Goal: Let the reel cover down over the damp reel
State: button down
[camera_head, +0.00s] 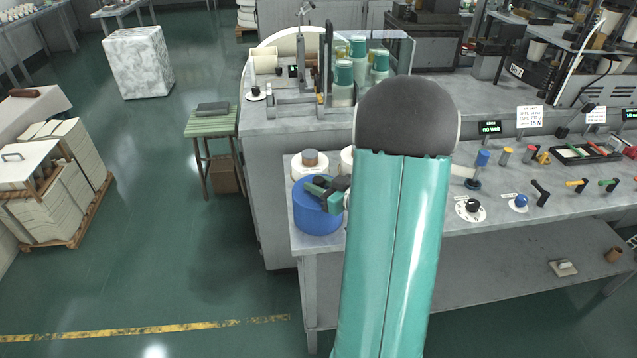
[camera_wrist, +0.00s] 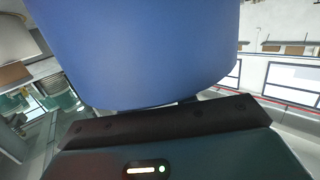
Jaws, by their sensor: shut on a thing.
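The blue round reel cover (camera_head: 312,213) is at the front left corner of the bench in the head view. My gripper (camera_head: 333,192) is shut on the cover at its upper right side. The cover also fills the top of the wrist view (camera_wrist: 150,50). Just behind it stands a pale reel (camera_head: 309,168) with a brown core, partly hidden by the cover. A second pale reel (camera_head: 347,158) is mostly hidden behind my arm. I cannot tell which reel is damp, or whether the cover touches the bench.
The grey bench (camera_head: 430,236) carries knobs and levers to the right. A machine with green-capped bobbins (camera_head: 344,75) stands behind.

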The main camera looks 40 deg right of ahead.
dwell(0.3)
jog(key=c, duration=0.6)
grip_release()
jog(key=shift+o, duration=0.2)
jog(key=shift+r, duration=4)
